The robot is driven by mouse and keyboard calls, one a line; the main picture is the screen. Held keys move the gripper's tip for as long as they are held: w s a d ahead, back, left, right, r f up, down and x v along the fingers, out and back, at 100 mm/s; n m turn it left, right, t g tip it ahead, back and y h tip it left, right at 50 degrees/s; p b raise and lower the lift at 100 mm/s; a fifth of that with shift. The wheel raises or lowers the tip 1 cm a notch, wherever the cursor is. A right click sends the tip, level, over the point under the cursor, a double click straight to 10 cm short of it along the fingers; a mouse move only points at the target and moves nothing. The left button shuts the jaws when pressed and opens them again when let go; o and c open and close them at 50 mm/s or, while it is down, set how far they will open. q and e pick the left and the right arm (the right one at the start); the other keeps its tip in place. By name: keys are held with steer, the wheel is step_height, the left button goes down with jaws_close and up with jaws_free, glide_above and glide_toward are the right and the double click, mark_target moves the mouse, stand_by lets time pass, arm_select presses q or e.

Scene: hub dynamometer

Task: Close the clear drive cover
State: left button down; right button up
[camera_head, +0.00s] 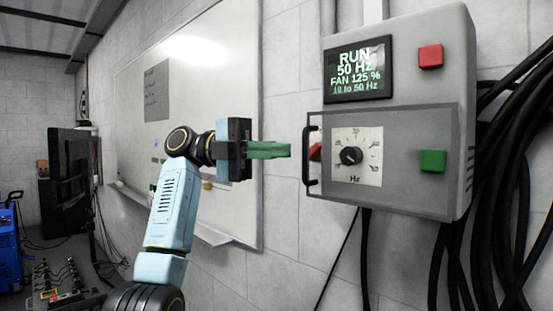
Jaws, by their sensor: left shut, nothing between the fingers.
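The clear drive cover (405,203) is a see-through panel with a dark edge on the lower front of the grey drive box (400,25). It lies in front of the Hz dial (351,155), and its left edge reaches a little past the box's left side. I cannot tell whether it sits fully flush. Its black upright handle (307,157) is at the left edge. My left gripper (289,150) is shut and empty, its green fingers pointing right, just left of the handle with a small visible gap. My right gripper is not in view.
The box has a display (358,70) reading RUN 50 Hz, a red button (430,55) and a green button (433,160). A small red part shows behind the handle. Black cables (515,130) hang at the right. A whiteboard (120,110) is on the wall behind my arm.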

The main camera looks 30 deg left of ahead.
arm_select(q)
steer(key=w+a+p, duration=0.3)
steer(key=w+p, duration=0.1)
steer(key=w, duration=0.4)
steer(key=shift+a, duration=0.2)
stand_by(0.3)
